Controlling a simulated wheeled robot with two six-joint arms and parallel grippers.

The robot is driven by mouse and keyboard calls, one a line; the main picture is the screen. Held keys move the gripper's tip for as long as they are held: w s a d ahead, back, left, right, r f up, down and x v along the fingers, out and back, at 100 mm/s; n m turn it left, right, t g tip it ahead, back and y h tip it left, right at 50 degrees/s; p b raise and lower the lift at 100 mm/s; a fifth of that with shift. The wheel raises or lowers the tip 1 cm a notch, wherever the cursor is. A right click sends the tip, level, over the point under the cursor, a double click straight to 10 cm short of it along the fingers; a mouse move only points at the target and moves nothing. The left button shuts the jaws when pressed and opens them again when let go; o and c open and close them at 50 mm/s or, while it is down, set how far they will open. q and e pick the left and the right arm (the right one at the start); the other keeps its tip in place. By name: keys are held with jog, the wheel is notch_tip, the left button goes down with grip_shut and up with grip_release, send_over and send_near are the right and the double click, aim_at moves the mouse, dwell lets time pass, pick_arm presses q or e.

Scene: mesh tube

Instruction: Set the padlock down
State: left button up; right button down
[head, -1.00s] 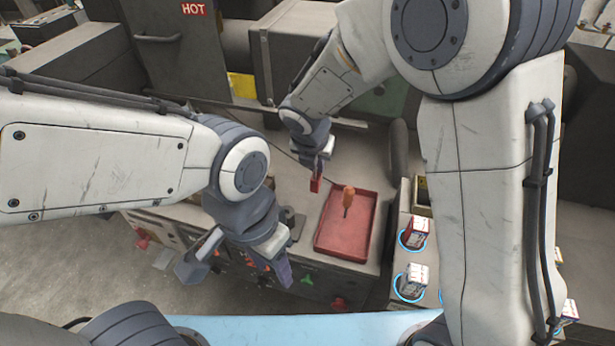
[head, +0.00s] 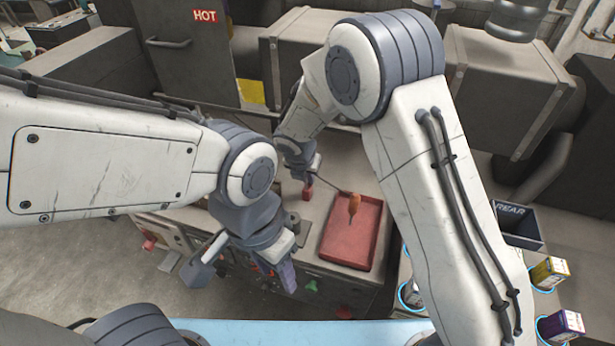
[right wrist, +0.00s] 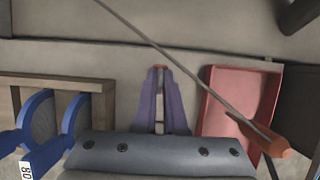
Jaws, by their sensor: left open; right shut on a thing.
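The padlock (head: 308,191) is a small red block at the tips of my right gripper (head: 308,181), left of the red tray (head: 340,254) in the head view. In the right wrist view a sliver of the padlock (right wrist: 159,67) shows between the purple fingertips of my right gripper (right wrist: 160,75), which are shut on it. The padlock is low over the grey bench top; I cannot tell whether it touches. My left gripper (head: 245,268) is open and empty, with its fingers wide apart, in front of the bench.
An orange-handled tool (head: 354,206) with a thin grey line running to it is over the tray. A wooden holder with blue discs (right wrist: 75,115) is left in the wrist view. A bin marked REAR (head: 518,228) and boxed goods (head: 550,270) are at right.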

jog(key=shift+f, duration=0.15)
jog(key=c, duration=1)
grip_release()
jog(key=shift+s+a+r, duration=0.1)
jog(key=shift+r, duration=0.55)
jog(key=v, duration=1.1)
jog(key=s+d+r+m+g+y, duration=0.1)
jog(key=s+d+m+g, duration=0.1)
jog(key=s+m, duration=1)
jog(key=s+d+r+m+g+y, duration=0.1)
jog(key=s+d+m, duration=0.3)
jog(key=s+m, duration=0.9)
jog(key=s+r+g, duration=0.1)
jog(key=s, duration=0.2)
jog(key=shift+s+d+r, duration=0.15)
jog(key=shift+s+r, duration=0.1)
jog(key=shift+s, duration=0.05)
